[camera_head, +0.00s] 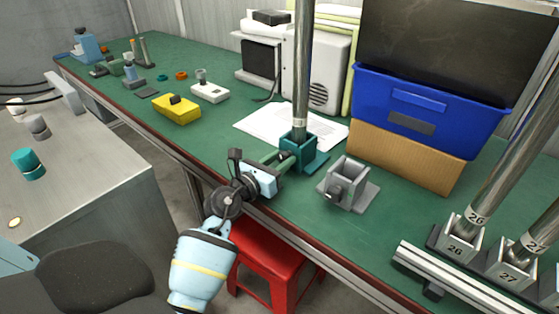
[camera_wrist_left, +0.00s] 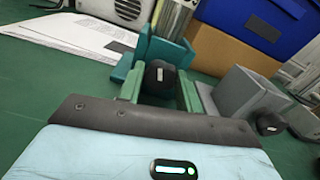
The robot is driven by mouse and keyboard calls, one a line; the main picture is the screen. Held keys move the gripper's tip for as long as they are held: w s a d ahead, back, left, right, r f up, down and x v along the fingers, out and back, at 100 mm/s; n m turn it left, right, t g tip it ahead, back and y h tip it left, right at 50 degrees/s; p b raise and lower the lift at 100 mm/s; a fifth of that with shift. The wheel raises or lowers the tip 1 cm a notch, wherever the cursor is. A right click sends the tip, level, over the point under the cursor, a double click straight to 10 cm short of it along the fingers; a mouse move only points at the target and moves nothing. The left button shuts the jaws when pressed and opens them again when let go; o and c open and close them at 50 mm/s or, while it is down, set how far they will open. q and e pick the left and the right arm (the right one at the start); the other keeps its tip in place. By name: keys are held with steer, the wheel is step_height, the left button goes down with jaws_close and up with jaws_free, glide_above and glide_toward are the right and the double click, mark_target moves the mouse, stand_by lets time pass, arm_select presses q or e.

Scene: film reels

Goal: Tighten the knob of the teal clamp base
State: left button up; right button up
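The teal clamp base (camera_head: 310,163) stands near the front edge of the green table, with an upright metal post (camera_head: 301,70) in it. The base (camera_wrist_left: 172,50) and its black knob (camera_wrist_left: 160,75) show in the left wrist view. My left gripper (camera_head: 280,158) is in front of the base. My right gripper is in neither view.
An empty grey clamp base (camera_head: 348,185) stands close on the right. Posts in numbered bases (camera_head: 460,248) and a metal rail (camera_head: 460,280) are further right. A blue crate (camera_head: 430,110) on a cardboard box (camera_head: 405,152) is behind. A red stool (camera_head: 270,262) is below.

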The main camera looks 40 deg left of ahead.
arm_select(q)
steer(key=c, duration=0.4)
steer(key=m+p, duration=0.1)
steer(key=m, duration=0.1)
steer(key=shift+m, duration=0.4)
steer(key=m+p, duration=0.2)
steer(key=m, duration=0.1)
steer(key=shift+m, duration=0.5)
steer(key=o, duration=1)
